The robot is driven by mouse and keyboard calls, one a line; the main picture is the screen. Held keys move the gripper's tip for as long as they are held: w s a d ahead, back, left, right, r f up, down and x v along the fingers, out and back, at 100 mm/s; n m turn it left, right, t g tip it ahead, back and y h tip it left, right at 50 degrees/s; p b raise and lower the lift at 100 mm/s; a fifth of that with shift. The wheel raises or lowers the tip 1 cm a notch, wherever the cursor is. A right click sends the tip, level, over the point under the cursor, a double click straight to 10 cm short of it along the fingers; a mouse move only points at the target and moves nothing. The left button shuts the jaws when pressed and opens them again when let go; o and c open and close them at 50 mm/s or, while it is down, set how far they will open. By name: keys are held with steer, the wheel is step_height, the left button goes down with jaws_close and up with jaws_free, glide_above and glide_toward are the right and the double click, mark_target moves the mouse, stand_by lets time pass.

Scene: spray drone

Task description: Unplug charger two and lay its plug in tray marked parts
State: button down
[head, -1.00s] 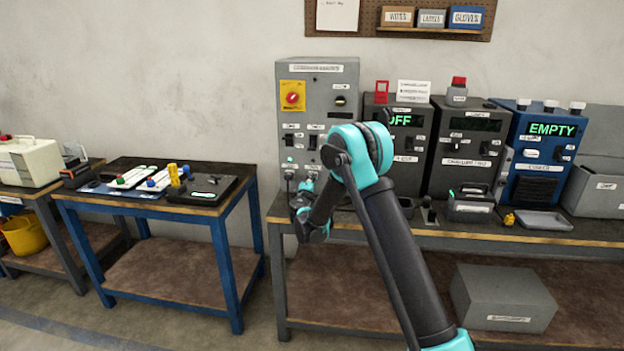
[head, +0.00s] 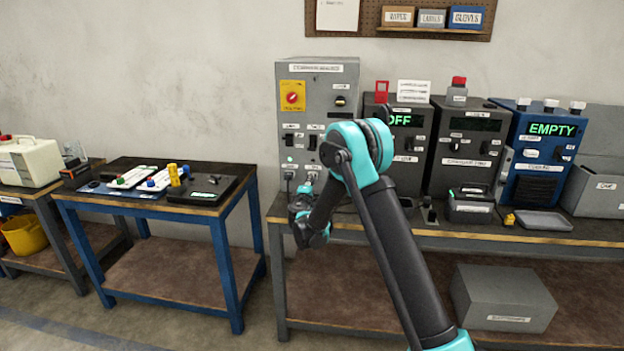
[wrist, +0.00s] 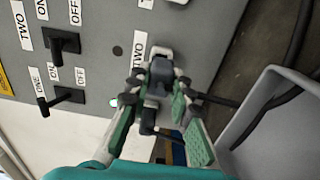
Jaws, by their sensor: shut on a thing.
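My gripper (wrist: 160,85) is shut on a dark grey plug (wrist: 162,72) in the wrist view. The plug is at the grey panel (wrist: 105,22), right by the pale socket (wrist: 160,53) beside a label TWO. I cannot tell whether it is seated or slightly out. A black cable runs from near the fingers to the right. In the head view my gripper (head: 308,212) is low in front of the charger cabinet (head: 318,78), and the plug is hidden. A shallow grey tray (head: 543,221) lies on the right of the bench; its marking is unreadable.
Switches ONE (wrist: 68,95) and TWO (wrist: 65,43) are beside the socket. A grey bin-like wall (wrist: 262,100) is close on the right in the wrist view. Dark units (head: 465,150) and a blue unit marked EMPTY (head: 545,150) crowd the bench's back.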

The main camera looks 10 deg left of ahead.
steer(key=shift+s, duration=1.7)
steer(key=s+d+r, duration=0.1)
steer(key=d+r, duration=0.1)
steer(key=d, duration=1.4)
steer(key=s+d+r, duration=0.1)
steer(key=d+r, duration=0.1)
steer(key=d, duration=1.5)
steer(key=shift+s+y, duration=0.2)
steer(key=shift+y, duration=0.1)
